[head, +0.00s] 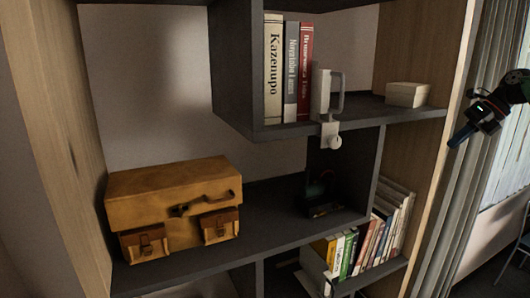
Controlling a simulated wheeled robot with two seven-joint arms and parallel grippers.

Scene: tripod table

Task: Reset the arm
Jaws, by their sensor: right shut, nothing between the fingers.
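My right gripper (466,134) shows at the right edge in the head view, in front of the curtain and to the right of the shelf unit. It is dark with blue fingertips, and its fingers are closed together with nothing between them. It is apart from the shelf. My left gripper does not show in this view.
A shelf unit (268,192) fills most of the view. It carries a tan case (160,190), upright books (290,70), a white box (407,94), a white clamp-like object (331,110) and lower books (385,230). A curtain (475,190) hangs at the right.

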